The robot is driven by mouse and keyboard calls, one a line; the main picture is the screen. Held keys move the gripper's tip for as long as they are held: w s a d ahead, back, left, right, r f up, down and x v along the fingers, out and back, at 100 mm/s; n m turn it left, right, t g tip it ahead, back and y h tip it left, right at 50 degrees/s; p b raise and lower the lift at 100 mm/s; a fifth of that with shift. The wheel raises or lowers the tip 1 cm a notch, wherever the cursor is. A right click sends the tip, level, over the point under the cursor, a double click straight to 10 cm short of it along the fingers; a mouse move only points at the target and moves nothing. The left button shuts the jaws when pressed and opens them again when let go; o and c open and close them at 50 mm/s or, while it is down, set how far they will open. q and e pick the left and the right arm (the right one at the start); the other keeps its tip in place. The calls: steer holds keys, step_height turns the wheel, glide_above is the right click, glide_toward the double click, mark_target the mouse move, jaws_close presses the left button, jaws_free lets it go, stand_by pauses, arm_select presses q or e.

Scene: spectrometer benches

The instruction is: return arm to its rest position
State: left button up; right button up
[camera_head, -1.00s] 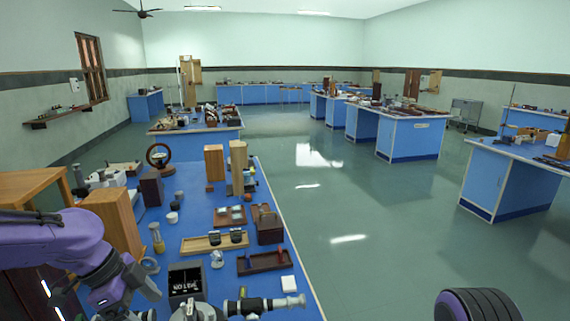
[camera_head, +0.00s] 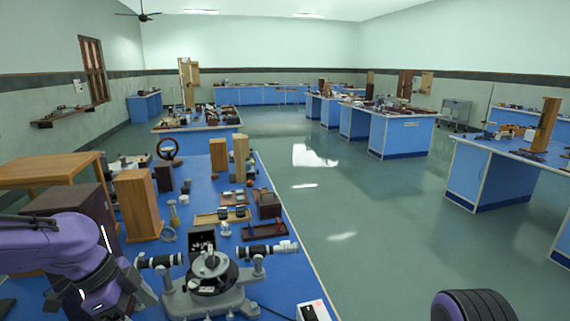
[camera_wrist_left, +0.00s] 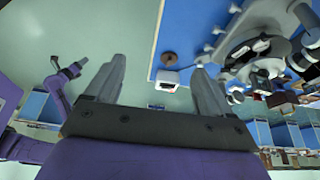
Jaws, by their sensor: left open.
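My left arm (camera_head: 60,250) comes in at the left of the head view, folded low beside the bench; its fingertips do not show there. In the left wrist view my left gripper (camera_wrist_left: 158,88) is open, with nothing between its two fingers. A spectrometer (camera_head: 210,285) with a round table and two black-and-silver tubes stands on the blue bench, right of my left arm. It also shows at the upper right of the wrist view (camera_wrist_left: 255,50), apart from the fingers. My right gripper (camera_wrist_left: 68,72) is small at the left of the wrist view; its jaws are unclear.
The blue bench (camera_head: 285,235) holds wooden blocks, trays and a small white box (camera_head: 313,311) near its front edge. A wooden table (camera_head: 50,170) and a dark brown cabinet (camera_head: 75,203) stand at the left. Open floor (camera_head: 370,230) lies right of the bench.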

arm_select(q)
steer(key=s+f+n+y, duration=0.25)
steer(key=f+n, duration=0.35)
steer(key=f, duration=0.6)
steer(key=s+f+n+y, duration=0.1)
steer(key=s+f+n, duration=0.3)
steer(key=f, duration=0.8)
steer(key=s+a+f+n+t+y+b, duration=0.2)
steer(key=s+a+f+n+y+b, duration=0.1)
steer(key=s+f+n, duration=0.8)
steer(key=s+f+y+b, duration=0.1)
steer(key=s+f+b, duration=0.1)
steer(key=s+f, duration=0.3)
steer(key=shift+s+n, duration=0.4)
steer(key=shift+s, duration=0.65)
arm_select(e)
steer(key=f, duration=0.5)
steer(key=shift+s+f, duration=0.15)
steer(key=shift+s, duration=0.2)
